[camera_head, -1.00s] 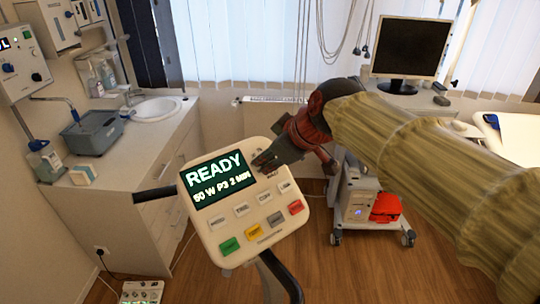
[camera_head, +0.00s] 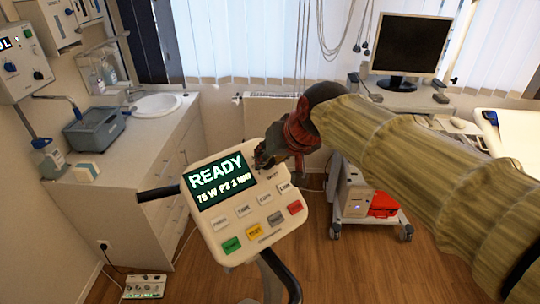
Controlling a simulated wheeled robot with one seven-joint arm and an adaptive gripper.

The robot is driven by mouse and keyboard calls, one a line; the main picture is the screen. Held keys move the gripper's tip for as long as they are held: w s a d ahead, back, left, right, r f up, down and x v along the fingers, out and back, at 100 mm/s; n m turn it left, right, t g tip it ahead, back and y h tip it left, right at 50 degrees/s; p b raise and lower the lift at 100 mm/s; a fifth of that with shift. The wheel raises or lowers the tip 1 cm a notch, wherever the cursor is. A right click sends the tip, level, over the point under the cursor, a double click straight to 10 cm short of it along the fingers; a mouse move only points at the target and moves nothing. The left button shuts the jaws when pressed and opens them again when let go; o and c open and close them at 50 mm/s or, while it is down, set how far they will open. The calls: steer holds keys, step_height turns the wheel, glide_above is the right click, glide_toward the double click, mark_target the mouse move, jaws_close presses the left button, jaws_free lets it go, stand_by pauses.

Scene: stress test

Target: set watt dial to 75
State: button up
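The white control panel (camera_head: 262,240) stands tilted on a dark post in the middle of the head view. The watt dial cannot be made out; the gripper covers that area. Whether the fingers are open or shut on a dial is too small and dark to tell.
A dark handle (camera_head: 158,193) sticks out left of the panel. A wheeled cart (camera_head: 350,195) stands behind right, and a sink counter (camera_head: 110,160) is at left.

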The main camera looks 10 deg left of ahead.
steer(key=shift+f+m, duration=0.1)
steer(key=shift+m, duration=0.2)
stand_by(0.4)
steer(key=o, duration=1)
steer(key=shift+o, duration=0.8)
steer(key=v, duration=1.2)
steer(key=shift+w, duration=0.15)
